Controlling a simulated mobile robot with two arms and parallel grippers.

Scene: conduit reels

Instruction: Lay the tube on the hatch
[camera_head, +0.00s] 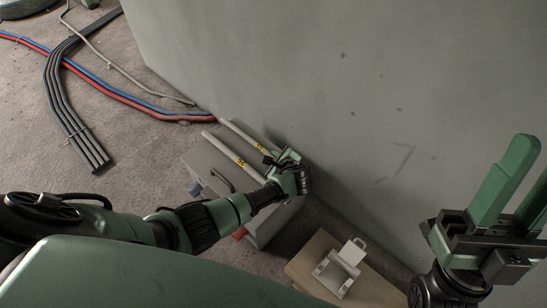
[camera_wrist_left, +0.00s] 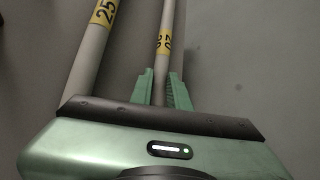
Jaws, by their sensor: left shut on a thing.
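My left gripper (camera_head: 277,160) is shut on a pale grey tube (camera_head: 237,131) with a yellow label. In the left wrist view this tube (camera_wrist_left: 166,22), its label seemingly reading 20, runs between the green fingers (camera_wrist_left: 161,84). A second, thicker-looking pale tube (camera_head: 222,147) lies alongside, apart from the fingers; its label reads 25 in the left wrist view (camera_wrist_left: 88,58). Both are over a grey case (camera_head: 207,160) with a dark handle by the wall. I cannot tell which surface is the hatch. My right gripper (camera_head: 516,192) is open and empty at the right.
A small white fixture (camera_head: 335,276) with a raised flap stands on a light wooden box (camera_head: 313,251) at the bottom. A grey wall (camera_head: 330,70) rises close behind the tubes. Dark conduits (camera_head: 65,112) and red and blue hoses (camera_head: 125,98) lie on the floor at the left.

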